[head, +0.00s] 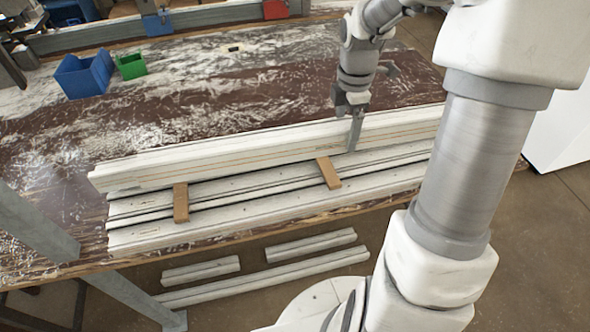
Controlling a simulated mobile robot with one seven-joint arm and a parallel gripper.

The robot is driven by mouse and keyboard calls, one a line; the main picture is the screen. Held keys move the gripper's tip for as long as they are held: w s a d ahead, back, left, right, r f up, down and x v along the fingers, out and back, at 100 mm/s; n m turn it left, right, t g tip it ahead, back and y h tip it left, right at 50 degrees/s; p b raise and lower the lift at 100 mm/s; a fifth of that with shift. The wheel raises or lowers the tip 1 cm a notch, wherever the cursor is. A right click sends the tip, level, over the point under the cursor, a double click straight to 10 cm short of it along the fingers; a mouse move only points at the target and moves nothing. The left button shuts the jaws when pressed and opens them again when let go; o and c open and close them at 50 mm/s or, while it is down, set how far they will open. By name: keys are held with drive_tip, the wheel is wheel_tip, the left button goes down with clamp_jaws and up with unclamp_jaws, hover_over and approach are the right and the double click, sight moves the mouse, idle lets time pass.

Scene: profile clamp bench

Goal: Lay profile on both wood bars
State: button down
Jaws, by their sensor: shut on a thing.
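A long white profile (230,157) with thin orange lines runs across the bench from the left to behind my arm on the right. My gripper (354,134) is shut on it, right of its middle, with one finger showing on the near face. Two wood bars, the left one (181,204) and the right one (329,174), lie across other white profiles. Their near ends stick out in front of the held profile and their far ends are hidden by it. I cannot tell whether the held profile touches the bars. Its right end is hidden by my arm.
White profiles (250,209) lie along the bench's front edge under the bars. A blue bin (84,76) and a green bin (131,66) stand at the back left of the worn bench (200,95). Offcuts (262,285) lie on the floor below.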

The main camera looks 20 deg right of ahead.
sight(295, 128)
drive_tip(key=shift+w+a+f+b, duration=0.15)
drive_tip(key=shift+w+a+f, duration=0.35)
drive_tip(key=shift+a+f, duration=1.35)
drive_tip(key=shift+w+a+f+b, duration=0.1)
drive_tip(key=shift+w+a+f, duration=0.35)
drive_tip(key=shift+a+f, duration=1.4)
drive_tip(key=shift+w+a+f+b, duration=0.15)
drive_tip(key=shift+w+a+f, duration=0.35)
drive_tip(key=shift+a+f, duration=1.35)
unclamp_jaws()
drive_tip(key=shift+f, duration=0.1)
drive_tip(key=shift+s, duration=0.1)
wheel_tip(295, 128, up, 12)
drive_tip(key=shift+r+p, duration=0.1)
drive_tip(key=shift+p, duration=0.3)
